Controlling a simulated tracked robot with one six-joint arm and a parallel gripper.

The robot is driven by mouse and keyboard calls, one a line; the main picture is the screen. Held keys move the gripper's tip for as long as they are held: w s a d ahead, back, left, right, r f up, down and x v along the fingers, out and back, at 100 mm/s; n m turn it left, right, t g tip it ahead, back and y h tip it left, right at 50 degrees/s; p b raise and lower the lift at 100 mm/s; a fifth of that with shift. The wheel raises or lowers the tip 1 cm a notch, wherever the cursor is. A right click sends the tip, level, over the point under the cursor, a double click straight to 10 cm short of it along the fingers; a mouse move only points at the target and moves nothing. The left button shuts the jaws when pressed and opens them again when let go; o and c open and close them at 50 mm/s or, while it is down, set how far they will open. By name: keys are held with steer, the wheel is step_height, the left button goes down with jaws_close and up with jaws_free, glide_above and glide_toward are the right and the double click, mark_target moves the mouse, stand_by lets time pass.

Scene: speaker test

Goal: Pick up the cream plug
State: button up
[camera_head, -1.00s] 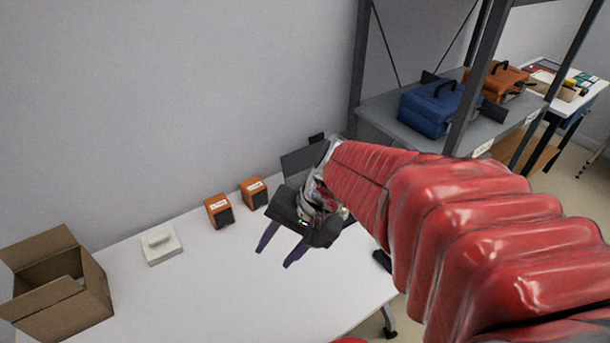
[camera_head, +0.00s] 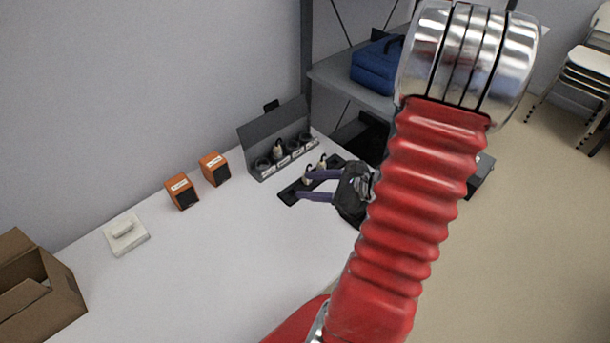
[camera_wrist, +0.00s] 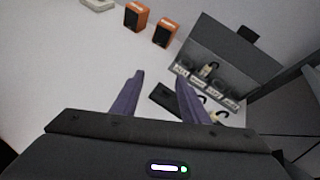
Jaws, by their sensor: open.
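In the wrist view, cream plug shapes (camera_wrist: 220,116) show beside my right finger, partly hidden. Another cream plug (camera_head: 278,149) sits in a grey labelled rack (camera_head: 262,131) behind the strip, and it also shows in the wrist view (camera_wrist: 209,70). My gripper (camera_head: 300,185) is open, its purple fingers pointing left over the strip. Nothing shows between the fingers (camera_wrist: 160,77). I cannot tell its height above the strip.
Two orange speakers (camera_head: 181,192) stand left of the rack. A white switch-like block (camera_head: 126,233) and an open cardboard box (camera_head: 40,290) are farther left. A shelf with a blue case (camera_head: 376,67) stands behind at right. The table's front middle is clear.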

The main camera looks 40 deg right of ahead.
steer(key=s+d+f+m+t+h, duration=0.1)
steer(key=s+d+f+m+h, duration=0.3)
steer(key=d+m, duration=0.2)
steer(key=d, duration=0.2)
steer(key=shift+d+f+t, duration=0.25)
steer(key=shift+d+t, duration=0.05)
steer(key=shift+t, duration=0.1)
steer(key=shift+x, duration=4.3)
steer(key=shift+x, duration=2.6)
steer(key=shift+s, duration=0.1)
jaws_close()
